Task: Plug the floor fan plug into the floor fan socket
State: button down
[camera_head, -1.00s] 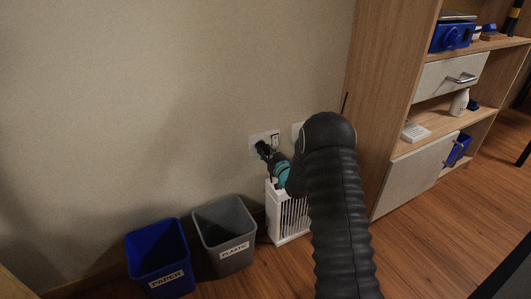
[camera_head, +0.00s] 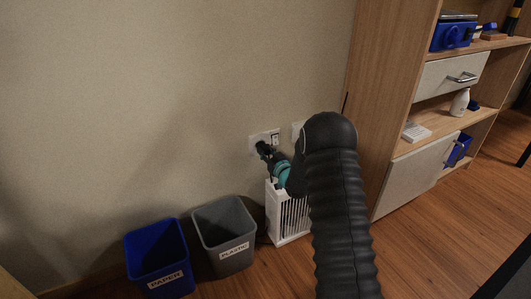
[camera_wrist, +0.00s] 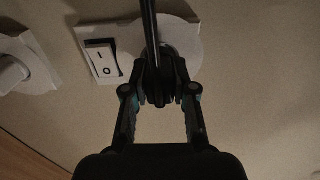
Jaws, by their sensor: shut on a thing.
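My gripper (camera_head: 264,150) is at the wall, in front of a white socket plate (camera_head: 256,139). In the wrist view, my gripper (camera_wrist: 160,88) is shut on the dark plug (camera_wrist: 152,62), with a black cord (camera_wrist: 149,22) running up from it. The plug is in front of the round white socket (camera_wrist: 187,38) and hides part of it. I cannot tell whether the plug is in the socket or just in front of it. A white rocker switch (camera_wrist: 103,57) is left of the socket on the same plate.
Another white wall fitting (camera_wrist: 22,68) is at the left in the wrist view. A white slatted unit (camera_head: 286,217) stands below my gripper. A grey bin (camera_head: 223,228) and a blue bin (camera_head: 158,262) stand left of it. A wooden shelf unit (camera_head: 395,90) is at the right.

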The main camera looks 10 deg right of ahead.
jog(key=shift+w+a+b, duration=0.25)
jog(key=shift+w+b, duration=0.2)
jog(key=shift+w, duration=0.2)
dwell(0.6)
jog(key=c, duration=0.9)
grip_release()
jog(key=shift+o, duration=0.2)
jog(key=v, duration=1.2)
jog(key=s+d+r+m+g+h+p, duration=0.1)
jog(key=s+r+g+h, duration=0.2)
jog(key=s+r, duration=0.45)
jog(key=s+r+m+g+h, duration=0.1)
jog(key=s+r+g+h, duration=0.2)
jog(key=r, duration=0.7)
jog(key=s+a+r+g, duration=0.1)
jog(key=s+g, duration=0.1)
jog(key=s, duration=0.8)
jog(key=s+a+r+m+g+p, duration=0.1)
jog(key=s+a, duration=0.1)
jog(key=s, duration=0.9)
jog(key=s+a+r+g, duration=0.1)
jog(key=s+g, duration=0.1)
jog(key=s, duration=0.9)
jog(key=shift+a+r+m+g+p, duration=0.15)
jog(key=shift+r+m+g+p, duration=0.15)
jog(key=shift+r, duration=0.05)
